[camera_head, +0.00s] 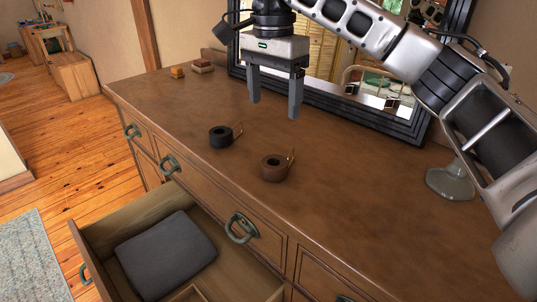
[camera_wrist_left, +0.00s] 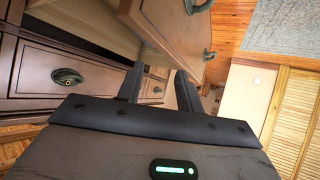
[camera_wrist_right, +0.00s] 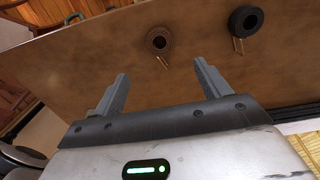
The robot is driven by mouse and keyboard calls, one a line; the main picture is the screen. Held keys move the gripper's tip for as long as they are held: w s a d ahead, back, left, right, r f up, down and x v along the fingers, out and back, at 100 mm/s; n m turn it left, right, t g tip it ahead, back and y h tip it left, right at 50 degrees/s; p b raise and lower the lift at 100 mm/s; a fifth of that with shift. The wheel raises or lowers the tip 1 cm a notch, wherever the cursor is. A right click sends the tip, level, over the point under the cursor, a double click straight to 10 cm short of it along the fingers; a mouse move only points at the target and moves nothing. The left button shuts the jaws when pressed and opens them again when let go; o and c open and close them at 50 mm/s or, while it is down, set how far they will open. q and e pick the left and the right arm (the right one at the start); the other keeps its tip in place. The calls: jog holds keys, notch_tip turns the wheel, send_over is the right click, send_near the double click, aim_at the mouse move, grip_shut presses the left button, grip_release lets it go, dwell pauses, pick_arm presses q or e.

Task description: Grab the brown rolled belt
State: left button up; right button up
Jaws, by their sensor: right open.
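The brown rolled belt (camera_head: 274,168) lies on the dresser top near its front edge, a round coil with a brass-coloured buckle piece standing up at its right. A black rolled belt (camera_head: 221,136) lies to its left and a little farther back. My right gripper (camera_head: 275,105) is open and empty above the dresser, behind both belts, in front of the mirror. In the right wrist view the brown belt (camera_wrist_right: 158,40) shows beyond the open fingers (camera_wrist_right: 160,85), and the black belt (camera_wrist_right: 245,19) is farther right. My left gripper (camera_wrist_left: 160,85) is open and empty beside the dresser's drawers.
A dark-framed mirror (camera_head: 395,124) stands at the back of the dresser top (camera_head: 345,180). Small boxes (camera_head: 202,66) are at the far left end and a glass stand (camera_head: 450,182) at the right. An open drawer (camera_head: 106,220) holds a folded grey cloth (camera_head: 166,254).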

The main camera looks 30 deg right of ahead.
jog(key=b, duration=0.2)
send_over(275, 160)
jog(key=f, duration=0.8)
jog(key=shift+s+a+f, duration=0.25)
jog(key=shift+s+f, duration=0.05)
jog(key=shift+f, duration=0.05)
jog(key=shift+w+d+f, duration=0.15)
jog(key=shift+f, duration=1.35)
jog(key=shift+w+d+f, duration=0.1)
jog(key=shift+d+f, duration=0.05)
jog(key=shift+f, duration=1.3)
jog(key=shift+c, duration=0.4)
jog(key=c, duration=1.1)
jog(key=shift+r, duration=0.1)
